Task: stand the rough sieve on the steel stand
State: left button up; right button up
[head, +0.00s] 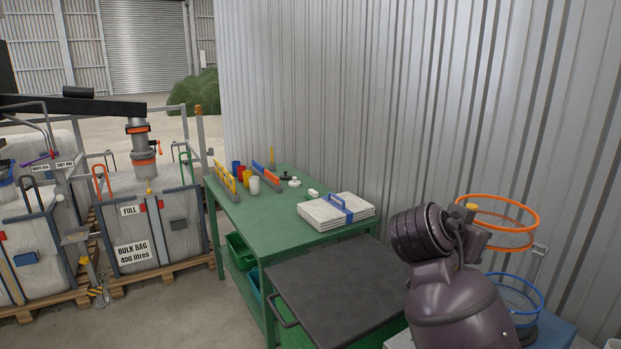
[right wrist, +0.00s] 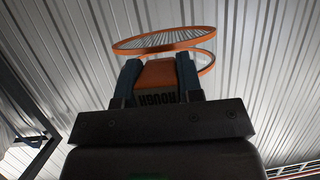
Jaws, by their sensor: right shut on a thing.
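The rough sieve (head: 510,239) has an orange rim and a mesh, and is held in the air at the right of the head view. In the right wrist view the sieve (right wrist: 166,41) shows beyond the fingers, with its orange block marked ROUGH between them. My right gripper (right wrist: 158,66) is shut on this block; in the head view the right gripper (head: 474,226) is partly hidden by my dark purple arm. A blue-rimmed sieve (head: 541,300) is below the orange one. I cannot make out the steel stand for certain. My left gripper is not in view.
A dark grey flat top (head: 335,290) with a handle is bare, in front of the green table (head: 262,215). The table holds cups, racks and a stack of white bags (head: 335,213). A corrugated wall (head: 400,100) stands close behind. Bulk bags (head: 150,235) stand on pallets at left.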

jog(key=w+a+r+n+t+y, duration=0.2)
jog(key=w+a+n+t+y, duration=0.1)
jog(key=a+n+t+y, duration=0.15)
notch_tip(320, 180, down, 6)
jog(key=s+a+n+y, duration=0.2)
jog(key=a+n+y, duration=0.1)
jog(key=n+y, duration=0.2)
jog(key=s+d+f+y, duration=0.1)
jog(key=s+f, duration=0.3)
jog(key=f, duration=0.4)
jog(key=s+d+f+n+t+b, duration=0.1)
jog(key=s+f, duration=0.3)
jog(key=f, duration=0.4)
jog(key=shift+s+y, duration=0.35)
jog(key=shift+s, duration=0.05)
